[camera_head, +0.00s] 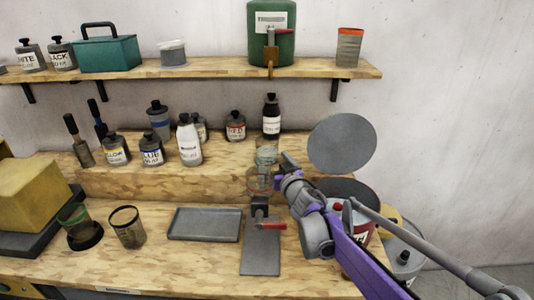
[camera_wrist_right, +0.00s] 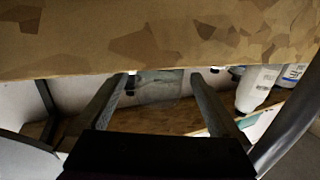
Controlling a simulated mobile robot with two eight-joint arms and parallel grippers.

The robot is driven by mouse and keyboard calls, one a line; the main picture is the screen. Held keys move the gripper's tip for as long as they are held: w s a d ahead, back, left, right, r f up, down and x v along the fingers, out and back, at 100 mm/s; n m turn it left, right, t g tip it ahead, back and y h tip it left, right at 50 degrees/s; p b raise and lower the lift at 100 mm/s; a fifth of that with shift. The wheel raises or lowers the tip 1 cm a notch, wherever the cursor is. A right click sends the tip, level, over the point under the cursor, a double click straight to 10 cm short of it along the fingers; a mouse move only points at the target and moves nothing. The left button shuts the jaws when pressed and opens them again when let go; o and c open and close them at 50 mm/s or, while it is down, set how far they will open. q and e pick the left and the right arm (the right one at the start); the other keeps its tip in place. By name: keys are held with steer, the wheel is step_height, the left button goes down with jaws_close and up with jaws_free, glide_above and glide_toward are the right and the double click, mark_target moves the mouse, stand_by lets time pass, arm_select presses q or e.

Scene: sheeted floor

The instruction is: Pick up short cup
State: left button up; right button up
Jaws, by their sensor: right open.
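A short clear cup (camera_head: 266,155) stands at the right end of the raised wooden step in the head view. My left gripper is not in view.
A dark bottle (camera_head: 271,117) stands behind the cup, and a white bottle (camera_head: 189,142) is to its left. A black stand with a red handle (camera_head: 270,225) is in front. A grey tray (camera_head: 205,224) and a dark-rimmed cup (camera_head: 128,228) are on the lower bench.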

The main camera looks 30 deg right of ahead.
mark_target(267, 153)
steer(key=w, duration=0.5)
steer(key=shift+d+f, duration=0.1)
steer(key=shift+d, duration=0.25)
steer(key=shift+s, duration=0.1)
steer(key=c, duration=1.5)
steer(key=shift+o, duration=0.2)
